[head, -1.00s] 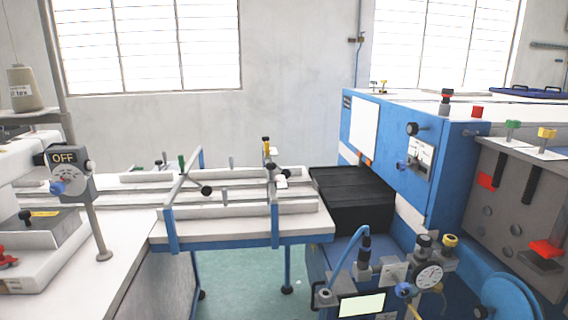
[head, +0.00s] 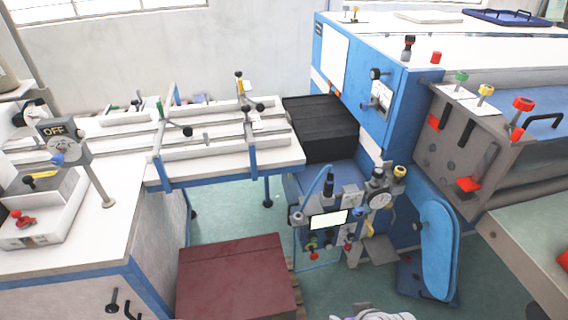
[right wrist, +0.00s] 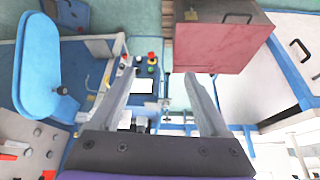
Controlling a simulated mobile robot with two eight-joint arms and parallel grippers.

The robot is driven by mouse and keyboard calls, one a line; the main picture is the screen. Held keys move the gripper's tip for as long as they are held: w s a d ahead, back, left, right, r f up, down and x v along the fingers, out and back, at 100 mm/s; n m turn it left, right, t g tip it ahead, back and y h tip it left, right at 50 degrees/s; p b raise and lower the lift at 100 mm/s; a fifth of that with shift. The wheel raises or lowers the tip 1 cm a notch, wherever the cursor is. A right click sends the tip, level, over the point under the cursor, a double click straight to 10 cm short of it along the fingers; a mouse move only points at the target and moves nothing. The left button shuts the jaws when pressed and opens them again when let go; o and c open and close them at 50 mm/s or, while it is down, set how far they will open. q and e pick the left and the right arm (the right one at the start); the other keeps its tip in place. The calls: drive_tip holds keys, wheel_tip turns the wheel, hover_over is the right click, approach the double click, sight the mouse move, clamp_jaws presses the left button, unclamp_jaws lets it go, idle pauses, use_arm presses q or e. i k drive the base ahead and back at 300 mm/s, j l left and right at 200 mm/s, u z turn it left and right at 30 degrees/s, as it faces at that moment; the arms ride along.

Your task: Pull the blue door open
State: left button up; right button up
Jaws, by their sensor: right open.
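I cannot tell for sure which panel is the blue door. A blue panel (head: 500,92) with a black bar handle (head: 543,121) is on the right side of the big blue machine (head: 365,110) in the head view. It looks closed, but its far edge is out of frame. My right gripper (right wrist: 160,75) is open and empty in the right wrist view, its two fingers spread over the floor area. A rounded blue guard (right wrist: 38,65) is to its left, apart from it. A pale piece at the bottom edge of the head view is too cut off to identify. My left gripper is not in view.
A dark red box (head: 235,280) stands on the floor, also in the right wrist view (right wrist: 220,45). A white cabinet (head: 75,290) with blue trim is at left. A gauge panel (head: 335,220) sticks out beside the blue guard (head: 440,250). Green floor (head: 225,215) lies between.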

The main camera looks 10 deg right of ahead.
sight(290, 185)
drive_tip(key=i+j+u, duration=0.15)
drive_tip(key=u, duration=0.25)
drive_tip(key=i+j+u, duration=0.2)
drive_tip(key=u, duration=0.2)
